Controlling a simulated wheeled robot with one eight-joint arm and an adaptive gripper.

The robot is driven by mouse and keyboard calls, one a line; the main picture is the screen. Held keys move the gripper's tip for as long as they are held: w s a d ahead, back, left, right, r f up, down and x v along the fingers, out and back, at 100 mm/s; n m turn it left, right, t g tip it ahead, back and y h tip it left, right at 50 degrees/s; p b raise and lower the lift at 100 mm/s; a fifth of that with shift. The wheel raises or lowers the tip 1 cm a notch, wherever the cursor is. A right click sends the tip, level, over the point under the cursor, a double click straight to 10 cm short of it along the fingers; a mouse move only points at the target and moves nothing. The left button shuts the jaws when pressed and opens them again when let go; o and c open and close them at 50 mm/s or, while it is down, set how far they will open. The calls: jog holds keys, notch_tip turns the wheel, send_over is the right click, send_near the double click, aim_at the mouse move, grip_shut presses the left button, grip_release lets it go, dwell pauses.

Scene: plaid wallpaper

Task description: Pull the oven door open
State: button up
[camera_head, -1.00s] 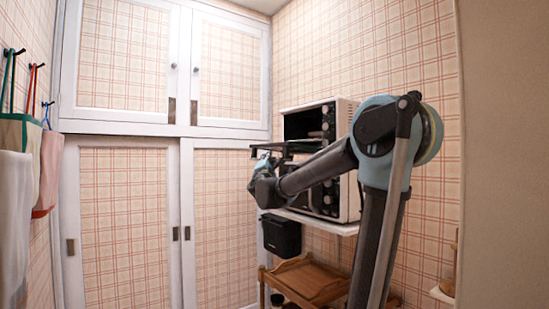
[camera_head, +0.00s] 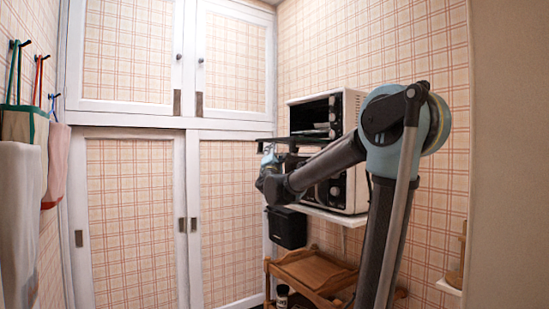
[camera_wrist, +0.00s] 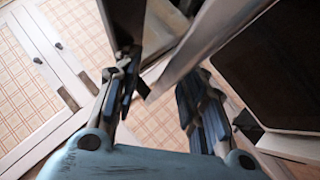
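The oven (camera_head: 349,108) is the upper of two white appliances stacked on a shelf. Its dark inside shows, with knobs on its right side. Its door (camera_head: 292,140) is swung down and looks nearly level, sticking out to the left. My gripper (camera_head: 268,160) is at the outer end of the door, just below it. In the wrist view my gripper (camera_wrist: 158,88) has its two fingers spread apart, with a pale bar (camera_wrist: 195,48) running behind and between them. Whether a finger touches the door is unclear. My forearm hides part of the lower appliance.
The lower appliance (camera_head: 355,190) sits on a white shelf (camera_head: 340,217). A black box (camera_head: 286,228) hangs below, above a wooden cart (camera_head: 315,272). Bags (camera_head: 55,165) hang on hooks at far left.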

jog(key=v, duration=1.2)
jog(key=shift+w+f, duration=0.1)
